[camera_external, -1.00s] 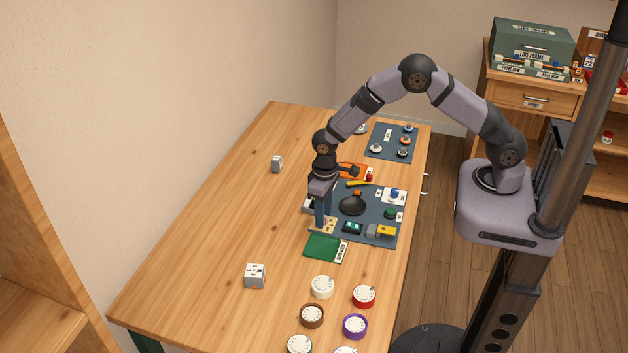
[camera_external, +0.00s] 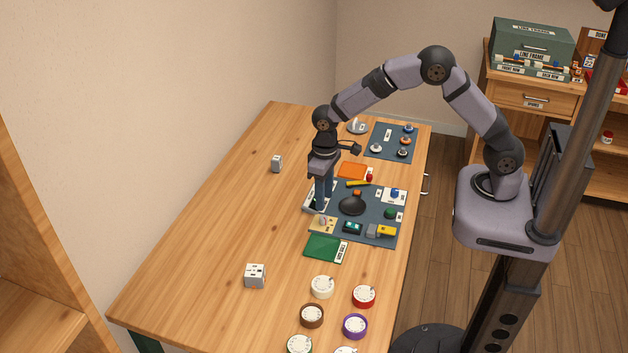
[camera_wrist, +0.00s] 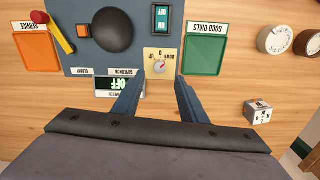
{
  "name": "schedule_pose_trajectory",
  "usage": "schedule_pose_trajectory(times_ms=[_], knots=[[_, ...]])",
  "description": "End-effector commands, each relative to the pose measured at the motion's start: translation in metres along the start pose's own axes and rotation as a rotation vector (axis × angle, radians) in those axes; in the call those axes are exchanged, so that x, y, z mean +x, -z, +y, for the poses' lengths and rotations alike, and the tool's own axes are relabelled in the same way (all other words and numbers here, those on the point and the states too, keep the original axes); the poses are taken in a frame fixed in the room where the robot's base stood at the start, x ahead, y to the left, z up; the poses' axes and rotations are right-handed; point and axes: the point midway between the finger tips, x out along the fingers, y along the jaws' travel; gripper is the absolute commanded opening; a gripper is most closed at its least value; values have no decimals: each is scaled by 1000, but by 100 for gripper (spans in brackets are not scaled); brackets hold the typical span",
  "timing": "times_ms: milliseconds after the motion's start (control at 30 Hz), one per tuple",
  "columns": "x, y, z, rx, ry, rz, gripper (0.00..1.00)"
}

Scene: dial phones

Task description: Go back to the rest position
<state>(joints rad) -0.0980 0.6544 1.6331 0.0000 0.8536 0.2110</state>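My gripper (camera_external: 320,205) points down over the left edge of the dark work mat (camera_external: 378,226). In the wrist view its two blue fingers (camera_wrist: 162,78) are apart with nothing held between them. A pale yellow panel with a small dial (camera_wrist: 160,66) lies just beyond the fingertips; the panel (camera_external: 322,225) also shows in the external view, in front of the gripper.
A green tray (camera_wrist: 204,55) and an orange tray (camera_wrist: 37,52) flank the mat. A black dome (camera_external: 352,205) stands on the mat. Several round dials, among them a red one (camera_external: 364,296), lie near the front. A white box (camera_external: 255,276) stands left; the table's left side is mostly clear.

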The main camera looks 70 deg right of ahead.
Motion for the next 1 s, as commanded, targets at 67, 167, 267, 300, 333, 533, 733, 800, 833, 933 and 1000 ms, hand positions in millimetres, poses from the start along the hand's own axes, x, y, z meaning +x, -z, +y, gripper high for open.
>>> schedule_pose_trajectory(times_ms=[67,167,267,300,333,533,733,800,833,933,1000], knots=[[-2,0,0,0,0,0,39],[-3,0,0,0,0,0,39],[-2,0,0,0,0,0,39],[-2,0,0,0,0,0,39],[-2,0,0,0,0,0,39],[-2,0,0,-13,0,1,39],[19,-23,5,-114,-5,-33,39],[35,-53,11,-139,-13,-91,39],[40,-67,14,-149,-16,-115,39],[43,-113,25,-178,-22,-176,39],[38,-144,33,-190,-23,-203,39]])
